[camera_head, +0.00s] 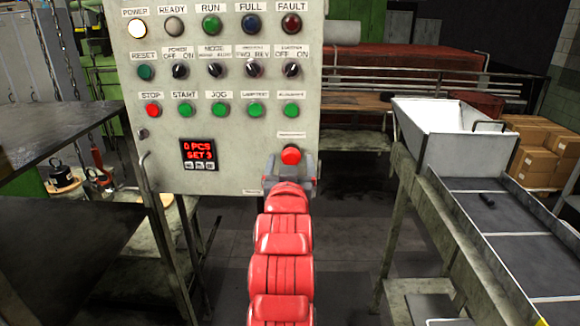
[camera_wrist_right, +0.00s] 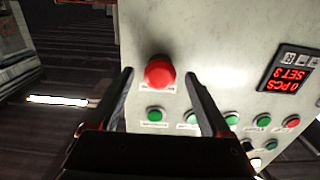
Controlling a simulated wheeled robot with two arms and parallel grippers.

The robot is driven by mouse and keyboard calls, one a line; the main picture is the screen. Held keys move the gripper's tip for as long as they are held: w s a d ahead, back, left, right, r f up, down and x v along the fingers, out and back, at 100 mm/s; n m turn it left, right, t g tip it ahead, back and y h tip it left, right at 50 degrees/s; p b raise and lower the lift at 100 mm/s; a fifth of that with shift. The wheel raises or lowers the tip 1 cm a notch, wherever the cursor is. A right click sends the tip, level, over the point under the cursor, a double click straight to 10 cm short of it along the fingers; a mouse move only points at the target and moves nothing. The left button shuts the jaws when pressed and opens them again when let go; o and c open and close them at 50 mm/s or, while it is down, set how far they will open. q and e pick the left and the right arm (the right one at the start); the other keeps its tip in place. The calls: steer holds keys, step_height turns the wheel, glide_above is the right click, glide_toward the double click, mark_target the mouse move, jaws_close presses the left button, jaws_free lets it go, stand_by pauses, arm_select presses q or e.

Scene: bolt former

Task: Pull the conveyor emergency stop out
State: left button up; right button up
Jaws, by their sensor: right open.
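The red emergency stop button (camera_head: 291,155) sits at the lower right of the grey control panel (camera_head: 225,125). It also shows in the right wrist view (camera_wrist_right: 159,72) as a large red mushroom knob. My right gripper (camera_head: 290,172) is at the button, its red arm reaching up from below. In the right wrist view the right gripper (camera_wrist_right: 160,82) is open, one finger on each side of the knob. Whether either finger touches the knob I cannot tell. My left gripper is not in view.
The panel carries rows of lamps, switches and green buttons, with a red STOP button (camera_head: 152,110) at left. A display (camera_head: 199,154) reads 0 PCS, SET 3. A conveyor (camera_head: 515,235) with a white hopper (camera_head: 440,135) stands at right. A dark table (camera_head: 60,135) is at left.

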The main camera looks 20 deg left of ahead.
steer(key=b+v, duration=0.6)
steer(key=v, duration=1.1)
steer(key=shift+s, duration=0.25)
steer(key=shift+w+r, duration=0.1)
steer(key=shift+r, duration=0.05)
